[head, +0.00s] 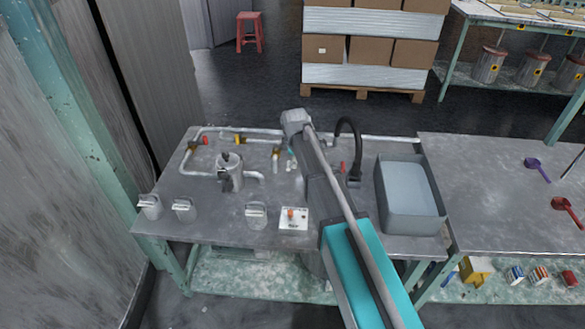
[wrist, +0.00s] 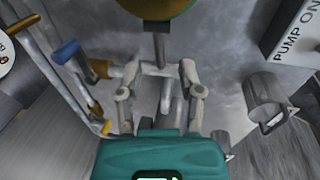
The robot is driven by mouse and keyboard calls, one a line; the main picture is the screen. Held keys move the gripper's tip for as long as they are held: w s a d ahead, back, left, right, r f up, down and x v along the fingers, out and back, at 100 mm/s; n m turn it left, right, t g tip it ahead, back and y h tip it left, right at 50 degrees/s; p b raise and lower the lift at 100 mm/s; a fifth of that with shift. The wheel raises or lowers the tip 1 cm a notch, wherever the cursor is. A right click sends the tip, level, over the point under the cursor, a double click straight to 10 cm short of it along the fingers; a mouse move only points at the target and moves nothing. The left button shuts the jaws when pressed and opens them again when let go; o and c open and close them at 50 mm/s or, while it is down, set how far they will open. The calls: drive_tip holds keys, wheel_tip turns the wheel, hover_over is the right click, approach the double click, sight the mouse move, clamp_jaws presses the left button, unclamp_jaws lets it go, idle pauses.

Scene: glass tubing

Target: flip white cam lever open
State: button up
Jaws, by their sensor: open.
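My gripper (wrist: 160,78) is open in the wrist view, its two grey fingers spread on either side of pale grey pipework. A short pale grey bar (wrist: 167,95) shows between the fingers; I cannot tell whether it is the white cam lever or whether a finger touches it. In the head view my gripper (head: 291,160) hangs low over the bench, beside the pipe run, and is small and partly hidden. No white cam lever can be made out clearly there.
A blue-handled valve (wrist: 66,52) and yellow pieces lie left of my fingers. A metal cup (wrist: 266,100) and the PUMP ON box (wrist: 297,35) are right. A metal pot (head: 229,172), black tap (head: 354,160) and grey basin (head: 409,198) stand on the bench (head: 215,228).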

drive_tip(key=shift+w+f+b, duration=0.2)
drive_tip(key=shift+f+b, duration=0.65)
drive_tip(key=shift+f, duration=0.25)
clamp_jaws()
